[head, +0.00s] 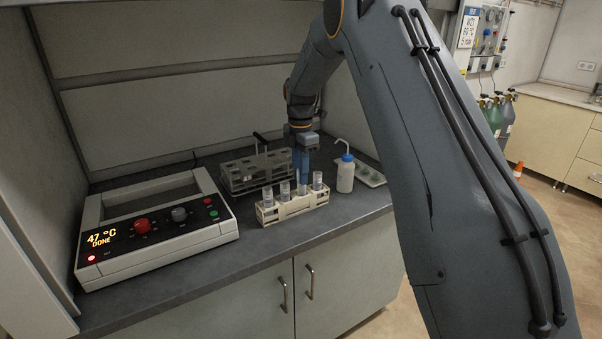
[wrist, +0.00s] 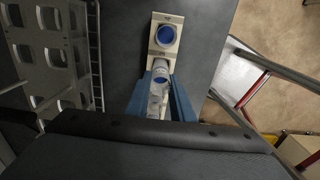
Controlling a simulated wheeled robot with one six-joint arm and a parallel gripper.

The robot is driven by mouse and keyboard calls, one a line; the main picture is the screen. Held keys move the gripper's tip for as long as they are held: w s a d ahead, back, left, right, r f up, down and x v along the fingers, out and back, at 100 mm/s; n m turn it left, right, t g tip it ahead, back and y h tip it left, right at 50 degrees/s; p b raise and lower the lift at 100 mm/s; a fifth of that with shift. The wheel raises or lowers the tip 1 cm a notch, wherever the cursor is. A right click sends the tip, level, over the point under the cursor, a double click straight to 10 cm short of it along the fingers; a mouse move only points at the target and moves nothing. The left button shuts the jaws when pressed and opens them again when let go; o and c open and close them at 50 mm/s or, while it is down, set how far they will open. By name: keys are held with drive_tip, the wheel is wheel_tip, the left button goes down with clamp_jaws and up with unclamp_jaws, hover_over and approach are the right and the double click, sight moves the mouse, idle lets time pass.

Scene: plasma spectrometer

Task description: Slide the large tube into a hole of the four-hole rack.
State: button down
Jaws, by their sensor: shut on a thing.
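The cream four-hole rack (head: 296,207) stands near the bench's front edge; its end also shows in the wrist view (wrist: 172,19). Clear tubes stand in its row: one at the left end (head: 268,197), one beside it (head: 285,192) and one at the right end (head: 317,180). My gripper (head: 302,181) points straight down over the rack, its blue fingers shut on a tube (head: 302,190) that stands upright in line with the third hole from the left. In the wrist view this tube's blue top (wrist: 161,77) is between the fingers. How deep it sits is hidden.
A white wash bottle (head: 345,175) stands close at the right, with a pale tray (head: 370,176) beyond. A heater box (head: 155,232) reading 47 °C DONE is at the left.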

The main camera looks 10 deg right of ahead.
drive_tip(key=shift+f, duration=0.25)
drive_tip(key=shift+f, duration=0.3)
drive_tip(key=shift+f+b, duration=0.45)
drive_tip(key=shift+f, duration=0.2)
drive_tip(key=c, duration=1.5)
unclamp_jaws()
drive_tip(key=shift+o, duration=0.2)
drive_tip(key=shift+r, duration=0.1)
